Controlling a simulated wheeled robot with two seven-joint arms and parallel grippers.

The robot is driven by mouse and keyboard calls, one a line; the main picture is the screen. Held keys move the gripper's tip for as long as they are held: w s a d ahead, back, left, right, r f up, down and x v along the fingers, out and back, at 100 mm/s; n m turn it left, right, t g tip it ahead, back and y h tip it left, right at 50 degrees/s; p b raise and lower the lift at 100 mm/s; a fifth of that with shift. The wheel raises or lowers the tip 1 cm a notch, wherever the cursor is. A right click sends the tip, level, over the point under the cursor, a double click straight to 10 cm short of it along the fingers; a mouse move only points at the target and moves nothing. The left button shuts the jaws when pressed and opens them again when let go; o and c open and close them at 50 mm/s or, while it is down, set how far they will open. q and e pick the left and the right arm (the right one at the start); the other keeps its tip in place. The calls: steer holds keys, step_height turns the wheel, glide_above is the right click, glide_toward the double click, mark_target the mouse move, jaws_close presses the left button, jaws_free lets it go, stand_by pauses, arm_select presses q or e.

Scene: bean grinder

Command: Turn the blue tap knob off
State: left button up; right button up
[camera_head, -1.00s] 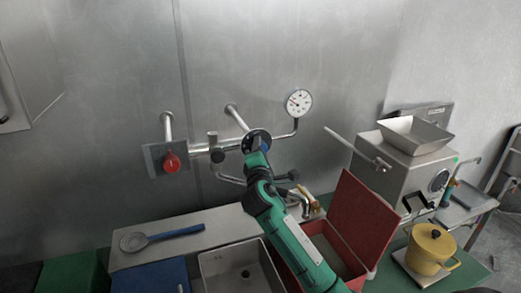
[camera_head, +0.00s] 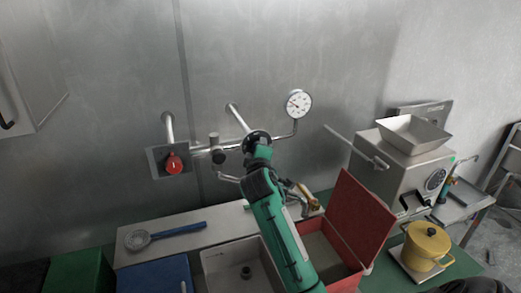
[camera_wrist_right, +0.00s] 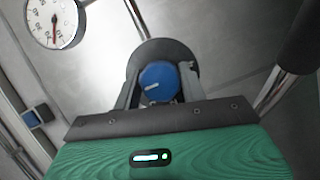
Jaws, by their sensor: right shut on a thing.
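The blue tap knob (camera_wrist_right: 159,82) shows in the right wrist view with a small white mark on its face, in front of a dark round disc. My right gripper (camera_wrist_right: 160,90) has its two fingers on either side of the knob and is shut on it. In the head view my green right arm reaches up to the pipework, and its gripper (camera_head: 257,140) is at the dark disc; the arm hides the blue knob there. My left gripper is not in view.
A red knob (camera_head: 173,163) sits on a plate at the left of the pipes. A pressure gauge (camera_head: 297,104) is at the upper right. Below are a sink (camera_head: 225,262), a slotted spoon (camera_head: 165,236), an open red box (camera_head: 362,215) and a yellow pot (camera_head: 428,245).

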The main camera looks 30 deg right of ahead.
stand_by(0.4)
steer(key=o, duration=1)
steer(key=shift+s, duration=0.1)
steer(key=b+v, duration=0.5)
steer(key=v, duration=0.8)
steer(key=shift+s+a, duration=0.2)
steer(key=shift+s, duration=0.05)
